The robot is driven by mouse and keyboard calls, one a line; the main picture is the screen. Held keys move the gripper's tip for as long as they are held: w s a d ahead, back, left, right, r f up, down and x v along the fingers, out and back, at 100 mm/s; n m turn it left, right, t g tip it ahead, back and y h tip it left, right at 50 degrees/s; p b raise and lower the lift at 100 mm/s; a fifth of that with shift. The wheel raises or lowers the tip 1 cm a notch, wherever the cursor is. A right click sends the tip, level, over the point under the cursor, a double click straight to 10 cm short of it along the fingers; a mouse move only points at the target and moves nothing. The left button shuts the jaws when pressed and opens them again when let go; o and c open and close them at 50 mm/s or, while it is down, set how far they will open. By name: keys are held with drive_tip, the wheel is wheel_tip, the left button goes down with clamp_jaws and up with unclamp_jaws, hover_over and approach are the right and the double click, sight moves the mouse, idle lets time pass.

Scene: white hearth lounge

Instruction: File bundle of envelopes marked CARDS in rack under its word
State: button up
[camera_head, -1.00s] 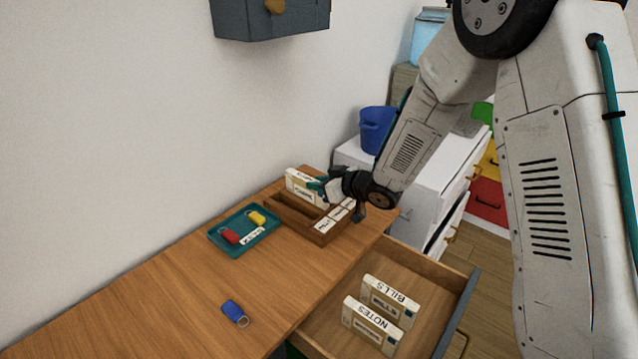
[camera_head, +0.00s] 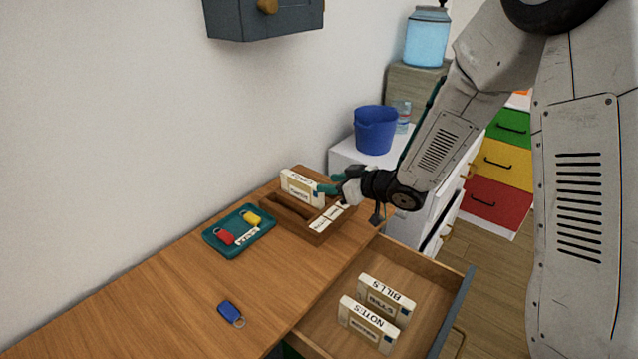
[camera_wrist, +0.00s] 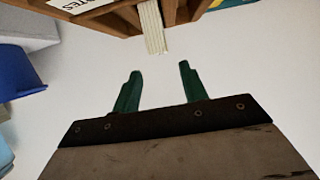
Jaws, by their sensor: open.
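The CARDS bundle (camera_head: 302,191) is a cream envelope packet with a dark word on its top edge. It stands upright in the farthest slot of the brown wooden rack (camera_head: 287,221) on the desk. The rack's white word labels are too small to read in the head view. My gripper (camera_head: 337,184) is open beside the bundle's right end. In the wrist view the open fingers (camera_wrist: 160,70) are empty, with the bundle's pale end (camera_wrist: 153,30) just beyond them. A rack label ending in "TES" (camera_wrist: 72,4) is partly cut off; the label under the bundle is not readable.
The open drawer (camera_head: 410,268) holds upright BILLS (camera_head: 386,297) and NOTES (camera_head: 367,323) bundles. A teal tray (camera_head: 228,247) with red and yellow key tags sits left of the rack. A blue key tag (camera_head: 230,312) lies nearer on the desk. The wall is close behind.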

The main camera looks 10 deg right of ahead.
drive_tip(key=s+d+r+m+h, duration=0.3)
drive_tip(key=s+d+r+h, duration=0.25)
drive_tip(key=d, duration=0.35)
drive_tip(key=s+d+r+m+h, duration=0.3)
drive_tip(key=s+d+r+h, duration=0.3)
drive_tip(key=d, duration=0.3)
drive_tip(key=s+a+r+m+g+y, duration=0.1)
drive_tip(key=s+g, duration=0.3)
drive_tip(key=s, duration=0.9)
drive_tip(key=s+a+r+m+g+y, duration=0.1)
drive_tip(key=s+r+m+g, duration=0.1)
drive_tip(key=s, duration=1.1)
drive_tip(key=shift+s+a+r+g, duration=0.2)
drive_tip(key=shift+r+g, duration=0.5)
drive_tip(key=shift+g, duration=0.5)
